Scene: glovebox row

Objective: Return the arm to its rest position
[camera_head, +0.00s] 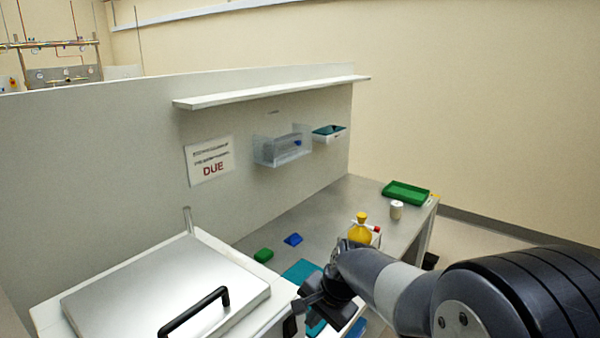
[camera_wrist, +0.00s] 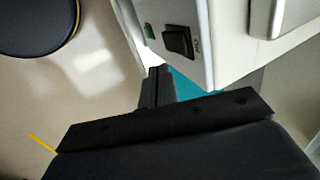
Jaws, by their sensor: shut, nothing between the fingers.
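My arm reaches in from the lower right of the head view, grey and black, bent toward the table front. My gripper (camera_head: 312,304) is dark and hangs low by the front of the table (camera_head: 337,205), to the right of a steel-lidded white box. In the wrist view my gripper (camera_wrist: 157,82) has its fingers shut with nothing between them. They point toward the corner of a white cabinet (camera_wrist: 195,55) with a black switch. The gap between fingertips and cabinet cannot be told.
The lidded box (camera_head: 165,285) has a black handle. A yellow bottle (camera_head: 358,232), white cup (camera_head: 396,210), green tray (camera_head: 406,192), green block (camera_head: 263,255) and blue block (camera_head: 293,239) are on the table. A shelf (camera_head: 270,92) and bins hang on the partition. Open floor shows at right.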

